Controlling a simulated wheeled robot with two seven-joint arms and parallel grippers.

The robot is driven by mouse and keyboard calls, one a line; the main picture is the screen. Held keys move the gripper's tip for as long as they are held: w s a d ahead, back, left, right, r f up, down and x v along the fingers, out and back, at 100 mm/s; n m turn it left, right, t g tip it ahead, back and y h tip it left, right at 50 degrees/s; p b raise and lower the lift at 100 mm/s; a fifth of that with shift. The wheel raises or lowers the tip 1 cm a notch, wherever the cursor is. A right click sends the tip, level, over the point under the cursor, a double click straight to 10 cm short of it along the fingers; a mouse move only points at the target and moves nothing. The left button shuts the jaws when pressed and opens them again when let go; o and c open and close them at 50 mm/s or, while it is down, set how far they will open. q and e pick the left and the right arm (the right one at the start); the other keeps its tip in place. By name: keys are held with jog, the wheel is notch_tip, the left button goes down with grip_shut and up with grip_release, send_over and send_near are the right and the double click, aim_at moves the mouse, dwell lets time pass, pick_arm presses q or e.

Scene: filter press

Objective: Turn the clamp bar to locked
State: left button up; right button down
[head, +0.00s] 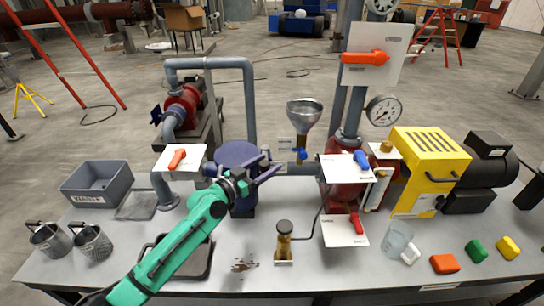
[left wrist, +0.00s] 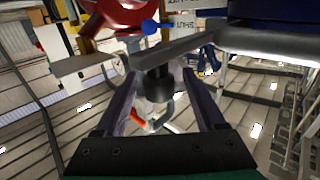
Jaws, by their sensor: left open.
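The dark blue filter housing (head: 236,153) stands left of centre on the table. My left gripper (head: 272,161) reaches over its front right side in the head view. In the left wrist view, the left gripper (left wrist: 162,78) is open, with a finger on each side of a dark round knob (left wrist: 158,88). A flat grey bar (left wrist: 185,45), which looks like the clamp bar, runs crosswise just past the fingertips. Whether the fingers touch the bar or knob I cannot tell. The bar is not clear in the head view. The right gripper is not in view.
A funnel (head: 304,112) and blue valve handle stand just right of the gripper. The red housing (head: 345,185) and yellow box (head: 428,160) are farther right. A grey bin (head: 97,185), metal baskets and a dark tray (head: 200,262) lie left. The front middle of the table is partly clear.

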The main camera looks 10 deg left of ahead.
pick_arm(q)
jog(key=shift+x, duration=1.35)
grip_shut()
dwell(0.3)
